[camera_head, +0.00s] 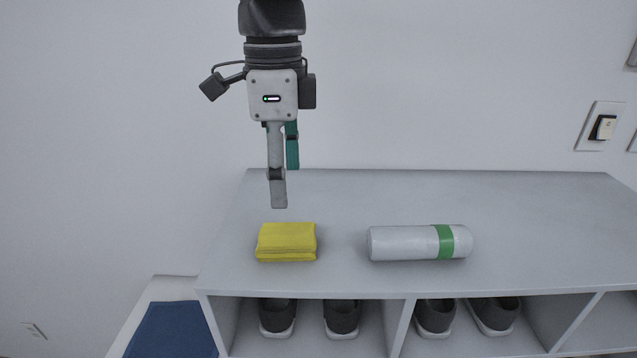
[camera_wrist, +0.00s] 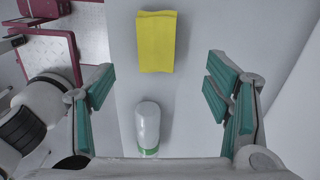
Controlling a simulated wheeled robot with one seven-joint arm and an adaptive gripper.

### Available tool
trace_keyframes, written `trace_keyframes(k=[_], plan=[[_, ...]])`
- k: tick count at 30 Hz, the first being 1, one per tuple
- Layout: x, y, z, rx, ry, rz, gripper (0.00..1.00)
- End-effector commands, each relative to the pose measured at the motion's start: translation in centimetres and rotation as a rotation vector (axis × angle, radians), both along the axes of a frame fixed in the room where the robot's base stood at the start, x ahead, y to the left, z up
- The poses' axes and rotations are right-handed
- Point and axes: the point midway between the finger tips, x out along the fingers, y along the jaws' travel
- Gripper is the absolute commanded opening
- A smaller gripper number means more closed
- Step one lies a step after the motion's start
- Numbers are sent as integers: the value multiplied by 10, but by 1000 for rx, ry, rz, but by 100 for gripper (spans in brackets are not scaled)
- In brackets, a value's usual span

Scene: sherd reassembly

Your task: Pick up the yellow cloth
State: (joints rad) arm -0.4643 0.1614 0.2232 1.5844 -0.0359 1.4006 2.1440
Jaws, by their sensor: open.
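The yellow cloth (camera_head: 286,242) lies folded into a small flat block on the left part of the grey bench top. It also shows in the wrist view (camera_wrist: 156,41), at the top middle, beyond the fingertips. My gripper (camera_head: 283,188) hangs above the bench, pointing down, above and apart from the cloth. In the wrist view my gripper (camera_wrist: 160,85) has its green-padded fingers spread wide with nothing between them touching the pads.
A white bottle (camera_head: 405,243) with a green band lies on its side right of the cloth. The bench (camera_head: 540,215) has free top to the right and behind. Shoes (camera_head: 341,317) stand in its lower compartments. A wall with a light switch (camera_head: 602,127) is behind.

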Motion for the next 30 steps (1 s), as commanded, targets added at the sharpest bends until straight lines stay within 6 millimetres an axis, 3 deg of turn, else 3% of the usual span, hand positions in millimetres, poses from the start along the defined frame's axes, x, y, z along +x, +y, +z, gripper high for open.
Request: trace_keyframes(k=[7,14,24,30], plan=[[-1,0,-42,-1,2,1,72],[-1,-1,-57,-1,2,1,72],[-4,-3,-99,-2,0,2,72],[-3,-3,-104,-1,-2,2,72]])
